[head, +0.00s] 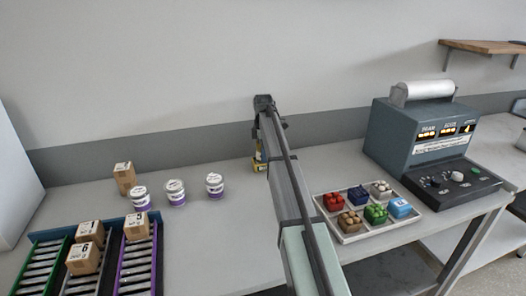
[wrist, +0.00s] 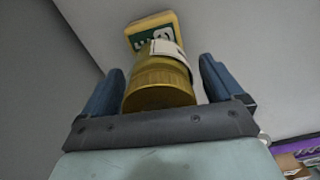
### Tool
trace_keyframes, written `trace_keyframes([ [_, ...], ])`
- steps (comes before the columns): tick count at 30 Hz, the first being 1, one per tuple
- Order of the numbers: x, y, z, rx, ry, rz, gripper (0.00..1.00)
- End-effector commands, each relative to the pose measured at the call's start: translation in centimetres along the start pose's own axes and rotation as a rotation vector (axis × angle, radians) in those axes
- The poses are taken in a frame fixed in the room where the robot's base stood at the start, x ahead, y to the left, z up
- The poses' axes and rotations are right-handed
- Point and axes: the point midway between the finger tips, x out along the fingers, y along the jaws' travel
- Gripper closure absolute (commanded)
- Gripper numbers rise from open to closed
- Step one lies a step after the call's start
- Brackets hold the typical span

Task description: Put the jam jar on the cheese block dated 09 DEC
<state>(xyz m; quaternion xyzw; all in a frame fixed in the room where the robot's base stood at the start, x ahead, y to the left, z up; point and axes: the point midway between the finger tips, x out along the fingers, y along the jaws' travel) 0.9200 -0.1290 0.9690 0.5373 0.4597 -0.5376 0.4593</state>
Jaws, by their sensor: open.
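My gripper (wrist: 162,68) is open, with one blue-grey finger on each side of the jam jar (wrist: 158,88). Gaps show between the jar and both fingers. The jar has a round golden end toward the wrist camera and a white label band. A yellow cheese block (wrist: 136,30) with a dark green label shows just beyond the jar. I cannot tell whether the jar rests on it. Its printing is too small to read. In the head view my arm hides most of this spot; only a small yellow item (head: 258,160) shows beside it.
Several white tubs (head: 214,186) and a cardboard box (head: 124,178) stand to the left, behind coloured racks (head: 138,262). A tray (head: 352,238) of small coloured baskets and a blue-grey machine (head: 410,135) are on the right. The wall is close behind.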

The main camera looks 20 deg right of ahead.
Motion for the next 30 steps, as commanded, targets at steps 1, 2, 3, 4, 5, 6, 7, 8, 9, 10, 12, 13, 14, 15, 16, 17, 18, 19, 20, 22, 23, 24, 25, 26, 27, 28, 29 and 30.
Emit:
trace_keyframes([
  [1,-0.1,0.0,0.0,0.000,0.000,0.000,0.06],
  [2,-0.2,0.0,0.0,0.000,0.000,0.000,0.06],
  [3,-0.4,0.0,0.0,0.000,0.000,0.000,0.06],
  [4,-0.6,0.0,0.0,0.000,0.000,0.000,0.06],
  [5,-0.8,0.1,0.0,0.000,0.000,0.001,0.06],
  [6,-1.2,0.1,0.0,0.000,0.000,0.001,0.06],
  [7,-1.6,0.1,0.0,0.000,0.000,0.001,0.06],
  [8,-2.1,0.1,0.0,0.000,0.000,0.002,0.06],
  [9,-2.8,0.1,0.0,0.000,0.000,0.002,0.06],
  [10,-3.4,0.1,0.0,0.000,0.000,0.002,0.06],
  [12,-4.7,0.1,0.0,0.000,0.000,0.002,0.06],
  [13,-5.3,0.1,0.0,0.000,0.000,0.003,0.06],
  [14,-5.9,0.1,0.0,0.000,0.000,0.003,0.06],
  [15,-6.7,0.1,0.0,0.000,0.000,0.002,0.06],
  [16,-7.2,0.1,0.0,0.000,0.000,0.002,0.06],
  [17,-7.7,0.1,0.0,0.000,0.000,0.002,0.06],
  [18,-8.4,0.1,0.0,0.000,0.000,0.002,0.06],
  [19,-8.9,0.1,0.0,0.000,0.000,0.002,0.06],
  [20,-9.4,0.1,0.0,0.000,0.000,0.001,0.06],
  [22,-10.3,0.1,0.0,0.000,0.000,0.001,0.06],
  [23,-10.6,0.1,0.0,0.000,0.000,0.001,0.06],
  [24,-11.0,0.1,0.0,0.000,0.000,0.001,0.06],
  [25,-11.3,0.1,0.0,0.000,0.000,0.001,0.06],
  [26,-11.6,0.1,0.0,0.000,0.000,0.001,0.06],
  [27,-11.8,0.1,0.0,0.000,0.000,0.001,0.06],
  [28,-12.0,0.0,0.0,0.000,0.000,0.000,0.06],
  [29,-12.1,0.0,0.0,0.000,0.000,0.000,0.06],
  [30,-12.2,0.0,0.0,0.000,0.000,0.000,0.06],
])
